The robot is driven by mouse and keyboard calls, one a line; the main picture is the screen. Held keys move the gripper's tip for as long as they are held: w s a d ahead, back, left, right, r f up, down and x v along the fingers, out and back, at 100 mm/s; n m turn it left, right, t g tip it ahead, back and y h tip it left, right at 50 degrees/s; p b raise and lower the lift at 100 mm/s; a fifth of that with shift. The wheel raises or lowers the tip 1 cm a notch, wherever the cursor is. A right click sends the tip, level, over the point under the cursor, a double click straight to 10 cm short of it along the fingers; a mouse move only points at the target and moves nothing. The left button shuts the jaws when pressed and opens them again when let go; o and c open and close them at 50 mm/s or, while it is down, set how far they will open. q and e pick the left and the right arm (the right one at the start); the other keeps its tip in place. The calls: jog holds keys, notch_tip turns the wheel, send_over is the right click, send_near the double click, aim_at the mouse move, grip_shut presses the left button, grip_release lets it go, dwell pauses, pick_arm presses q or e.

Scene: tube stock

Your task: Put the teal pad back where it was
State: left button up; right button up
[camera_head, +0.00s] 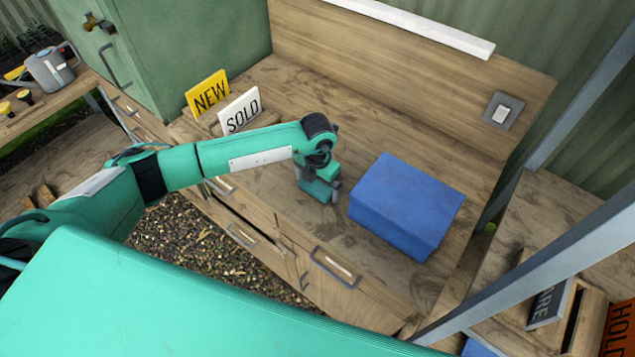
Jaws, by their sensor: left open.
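My left arm reaches in from the left over the wooden bench. My left gripper (319,184) points down just left of the blue box, with its jaws open. A small teal block, which looks like the teal pad (317,191), shows low between the grey fingers, close to the bench top. Its colour nearly matches my arm, and the gripper hides part of it. I cannot tell whether it touches the fingers. My right gripper is not in view.
The blue box (406,204) stands on the bench (395,120) right of my gripper. A yellow NEW sign (207,93) and a white SOLD sign (240,111) stand at the left, by a green cabinet (170,50). The bench behind my gripper is clear.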

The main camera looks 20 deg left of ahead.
aim_at(317, 184)
pick_arm(q)
jog(key=shift+r, duration=0.3)
notch_tip(317, 184, up, 12)
jog(key=b, duration=0.3)
jog(key=shift+f, duration=0.2)
